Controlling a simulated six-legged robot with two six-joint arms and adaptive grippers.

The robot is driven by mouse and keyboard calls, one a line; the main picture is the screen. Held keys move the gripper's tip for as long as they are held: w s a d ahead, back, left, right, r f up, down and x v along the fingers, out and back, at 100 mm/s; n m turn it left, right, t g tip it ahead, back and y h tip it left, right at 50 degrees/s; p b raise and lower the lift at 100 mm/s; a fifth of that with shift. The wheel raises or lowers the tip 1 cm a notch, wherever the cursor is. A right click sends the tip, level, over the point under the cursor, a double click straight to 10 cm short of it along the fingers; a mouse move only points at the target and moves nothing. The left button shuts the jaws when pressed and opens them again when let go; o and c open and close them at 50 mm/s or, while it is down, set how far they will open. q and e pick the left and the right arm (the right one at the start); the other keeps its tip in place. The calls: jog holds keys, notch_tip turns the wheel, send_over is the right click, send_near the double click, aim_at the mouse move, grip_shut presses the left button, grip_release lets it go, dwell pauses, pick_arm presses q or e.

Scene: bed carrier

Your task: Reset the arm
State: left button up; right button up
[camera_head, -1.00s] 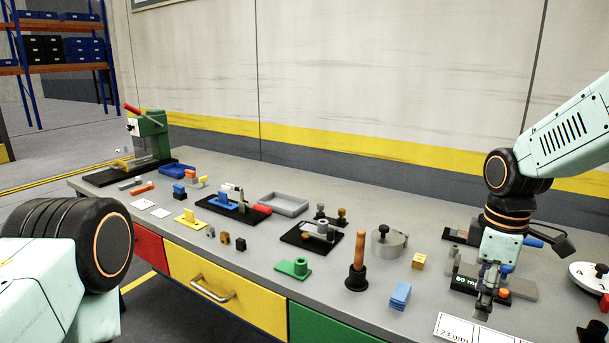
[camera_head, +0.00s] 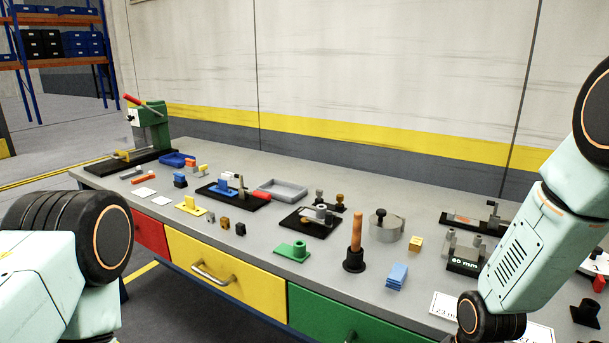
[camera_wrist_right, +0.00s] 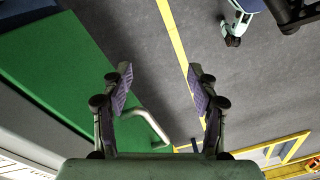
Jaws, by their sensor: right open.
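My right gripper (camera_wrist_right: 160,90) shows in the right wrist view with its two fingers spread wide and nothing between them. It points down toward the dark floor, beside the green drawer front (camera_wrist_right: 60,60) and its handle (camera_wrist_right: 152,125). In the head view my right arm comes in from the right and bends down past the bench's front edge; its gripper is out of the picture. My left arm shows at the lower left of the head view, and its gripper is not visible.
The grey bench (camera_head: 240,250) holds many small items, among them a wooden-handled plunger (camera_head: 355,245), a blue stack (camera_head: 397,277), a green block (camera_head: 293,250) and a round metal pot (camera_head: 386,226). A green press (camera_head: 150,130) stands at the far left end.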

jog(key=s+a+f+m+b, duration=0.1)
jog(key=s+f+m, duration=0.2)
jog(key=s, duration=0.8)
jog(key=s+a+f+m+b, duration=0.1)
jog(key=s+f+m, duration=0.3)
jog(key=s+f, duration=0.4)
jog(key=s, duration=0.3)
jog(key=shift+s+a+f+h, duration=0.15)
jog(key=shift+s+f+h, duration=0.05)
jog(key=shift+f+h, duration=0.1)
jog(key=shift+w, duration=0.1)
